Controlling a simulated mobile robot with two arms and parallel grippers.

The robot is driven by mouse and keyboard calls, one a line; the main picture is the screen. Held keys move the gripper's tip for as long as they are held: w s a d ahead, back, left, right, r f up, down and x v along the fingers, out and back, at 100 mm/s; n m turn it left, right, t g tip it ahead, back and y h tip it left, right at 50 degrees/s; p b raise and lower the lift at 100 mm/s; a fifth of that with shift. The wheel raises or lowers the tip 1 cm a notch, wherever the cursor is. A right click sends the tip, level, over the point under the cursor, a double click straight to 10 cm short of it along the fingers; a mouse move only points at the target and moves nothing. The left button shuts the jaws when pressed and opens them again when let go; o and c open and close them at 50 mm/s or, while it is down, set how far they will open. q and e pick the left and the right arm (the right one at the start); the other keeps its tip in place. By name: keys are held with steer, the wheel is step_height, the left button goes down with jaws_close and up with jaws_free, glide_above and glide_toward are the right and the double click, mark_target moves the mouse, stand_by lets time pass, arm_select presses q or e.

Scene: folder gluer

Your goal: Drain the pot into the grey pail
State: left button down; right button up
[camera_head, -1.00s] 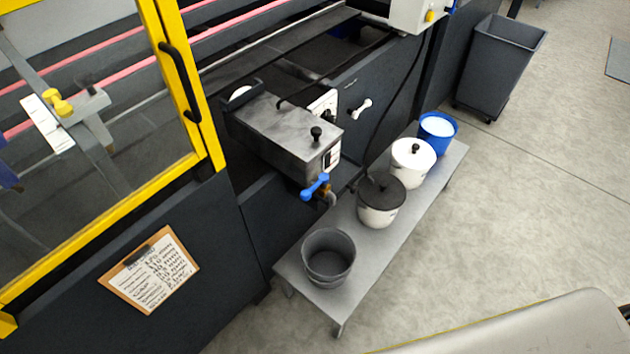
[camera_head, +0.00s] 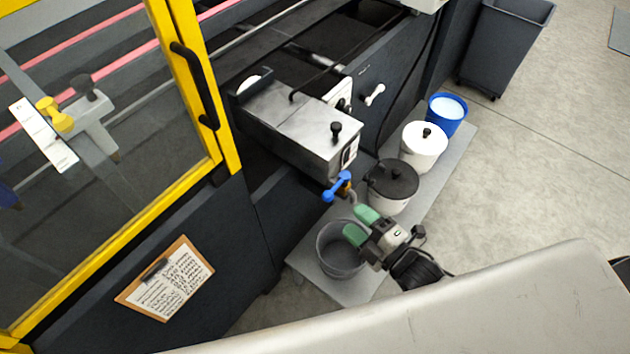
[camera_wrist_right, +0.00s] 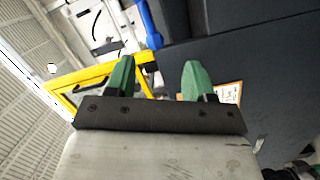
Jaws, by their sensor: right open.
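The glue pot is a grey metal box (camera_head: 298,125) with a black-knobbed lid on the machine's side. Its drain tap has a blue lever handle (camera_head: 337,187), at the pot's lower front. The same blue handle shows in the right wrist view (camera_wrist_right: 149,25), above and between the fingers. The grey pail (camera_head: 334,262) stands on the low bench below the tap; its right rim is partly hidden by my gripper. My right gripper (camera_head: 361,225) has green fingertips, open and empty, over the pail's right rim and below the tap. It also shows in the right wrist view (camera_wrist_right: 158,78). My left gripper is out of view.
On the grey bench (camera_head: 440,165) stand a black-lidded pot (camera_head: 388,190), a white lidded pot (camera_head: 424,150) and a blue bucket (camera_head: 447,110) with white contents. A yellow-framed guard door (camera_head: 195,90) stands left. A dark bin (camera_head: 500,50) is on the floor.

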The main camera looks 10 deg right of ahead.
mark_target(330, 198)
steer(key=x, duration=0.7)
steer(key=r+p+x, duration=0.1)
steer(key=x, duration=0.2)
steer(key=shift+w+a, duration=0.3)
steer(key=shift+c, duration=0.5)
jaws_close()
